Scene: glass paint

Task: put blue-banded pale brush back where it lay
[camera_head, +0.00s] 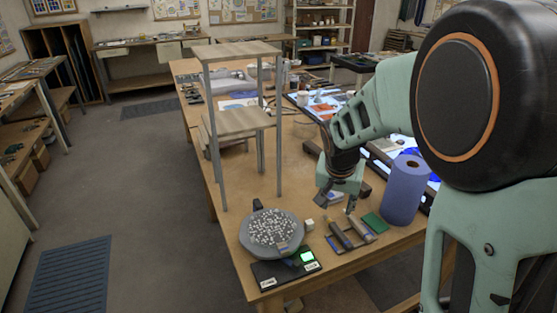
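My gripper (337,205) points down over the front part of the wooden table. Its fingers look apart, and I see nothing clearly held between them. Just below and in front of it is a small dark rest (333,244) with a few short grey and brown pieces lying across it. The blue-banded pale brush cannot be picked out with certainty; it may be among these pieces, which are too small to tell apart.
A round grey dish of speckled bits (272,229) sits on a scale with a lit green display (307,256). A small pale cube (309,225) is beside it. A blue roll (405,190) and a green pad (375,223) stand right. A tall shelf stand (238,122) rises at left.

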